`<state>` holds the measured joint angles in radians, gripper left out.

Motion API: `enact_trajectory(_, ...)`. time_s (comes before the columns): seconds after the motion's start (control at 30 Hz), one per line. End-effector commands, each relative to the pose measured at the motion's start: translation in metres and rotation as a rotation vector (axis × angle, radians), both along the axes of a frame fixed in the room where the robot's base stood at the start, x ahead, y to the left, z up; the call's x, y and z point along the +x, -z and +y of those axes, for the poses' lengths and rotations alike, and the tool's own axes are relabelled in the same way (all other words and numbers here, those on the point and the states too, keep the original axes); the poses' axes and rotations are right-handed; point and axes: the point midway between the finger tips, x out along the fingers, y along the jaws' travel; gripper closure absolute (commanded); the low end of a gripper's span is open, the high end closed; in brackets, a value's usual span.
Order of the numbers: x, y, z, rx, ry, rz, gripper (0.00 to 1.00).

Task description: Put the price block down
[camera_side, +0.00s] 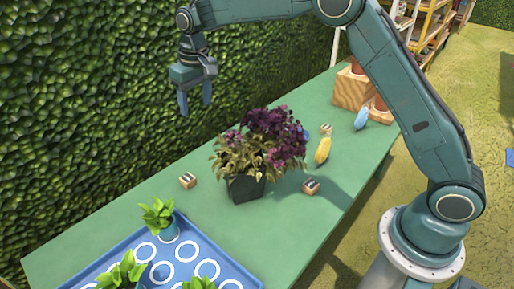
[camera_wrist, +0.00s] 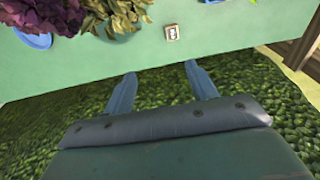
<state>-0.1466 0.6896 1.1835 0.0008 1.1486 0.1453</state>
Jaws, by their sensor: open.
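Three small wooden blocks with dark marks lie on the green table, and I cannot tell which is the price block. One block (camera_side: 188,180) is left of the flower pot, one block (camera_side: 311,187) is right of it, and one block (camera_side: 326,130) is behind it. A single block (camera_wrist: 172,32) shows on the table in the wrist view. My gripper (camera_side: 195,104) hangs high near the hedge, beyond the table's far edge. Its fingers (camera_wrist: 162,88) are apart with nothing between them.
A dark pot with purple flowers (camera_side: 264,142) stands mid-table. A blue tray (camera_side: 208,250) with white rings and seedlings is at the front left. A yellow object (camera_side: 323,150), a blue object (camera_side: 361,118) and a wooden crate (camera_side: 350,92) are towards the back. A hedge (camera_side: 90,90) runs behind.

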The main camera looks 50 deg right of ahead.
Motion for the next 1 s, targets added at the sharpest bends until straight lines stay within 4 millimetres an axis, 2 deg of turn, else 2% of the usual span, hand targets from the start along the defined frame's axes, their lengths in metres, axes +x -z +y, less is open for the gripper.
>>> enact_trajectory(0.03,-0.01,-0.015,-0.004,0.001,0.001,-0.013,0.43)
enact_trajectory(0.2,-0.041,-0.05,-0.017,0.004,0.001,-0.049,0.43)
enact_trajectory(0.5,-0.106,-0.099,-0.037,0.006,0.002,-0.112,0.43)
enact_trajectory(0.7,-0.154,-0.121,-0.049,0.006,0.002,-0.155,0.43)
enact_trajectory(1.0,-0.23,-0.135,-0.064,0.003,0.003,-0.218,0.43)
